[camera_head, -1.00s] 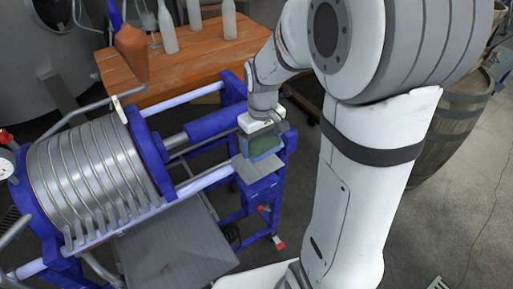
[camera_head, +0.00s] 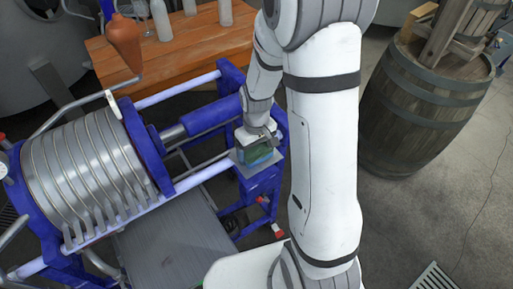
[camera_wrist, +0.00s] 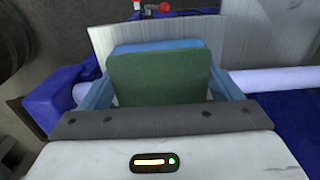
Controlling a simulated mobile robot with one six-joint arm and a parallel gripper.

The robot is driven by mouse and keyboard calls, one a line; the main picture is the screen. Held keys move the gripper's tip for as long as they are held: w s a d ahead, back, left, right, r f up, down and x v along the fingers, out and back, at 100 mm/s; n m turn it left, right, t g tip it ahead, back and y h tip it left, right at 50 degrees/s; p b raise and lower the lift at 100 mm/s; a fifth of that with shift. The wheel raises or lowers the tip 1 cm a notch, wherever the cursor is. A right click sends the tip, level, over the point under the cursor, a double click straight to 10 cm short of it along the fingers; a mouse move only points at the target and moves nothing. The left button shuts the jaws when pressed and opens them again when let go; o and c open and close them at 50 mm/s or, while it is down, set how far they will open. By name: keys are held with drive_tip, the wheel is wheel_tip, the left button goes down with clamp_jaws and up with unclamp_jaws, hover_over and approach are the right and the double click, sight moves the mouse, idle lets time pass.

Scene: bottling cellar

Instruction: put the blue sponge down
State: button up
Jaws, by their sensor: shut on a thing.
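The blue sponge (camera_wrist: 160,46) has a dark green scouring side (camera_wrist: 160,78) that faces the wrist camera. My gripper (camera_wrist: 165,92) is shut on it, with one light-blue finger at each side. In the head view the sponge (camera_head: 257,156) is at my gripper (camera_head: 254,142), low over a small grey metal plate (camera_head: 272,163) on the blue frame of the filter press. The plate shows behind the sponge in the wrist view (camera_wrist: 232,45). I cannot tell whether the sponge touches the plate.
The filter press with its round steel plates (camera_head: 85,170) stands at the left, with a grey tray (camera_head: 170,245) below. A wooden table (camera_head: 190,38) with bottles is behind it. A barrel (camera_head: 415,115) stands at the right. A blue bar and pale rod (camera_wrist: 290,80) lie close to my gripper.

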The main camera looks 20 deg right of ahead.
sight(257, 150)
drive_tip(key=shift+s, duration=0.1)
drive_tip(key=shift+f, duration=0.1)
drive_tip(key=o, duration=0.9)
wheel_tip(257, 150, up, 12)
drive_tip(key=r+b, duration=0.1)
drive_tip(key=s+r+m+t, duration=0.1)
drive_tip(key=s+r, duration=0.1)
drive_tip(key=s, duration=0.3)
drive_tip(key=s+r+m+t, duration=0.1)
drive_tip(key=s+r, duration=0.2)
drive_tip(key=s, duration=0.1)
drive_tip(key=s+r+m+t, duration=0.1)
drive_tip(key=s+r, duration=0.1)
drive_tip(key=s, duration=0.3)
drive_tip(key=shift+s+r, duration=0.3)
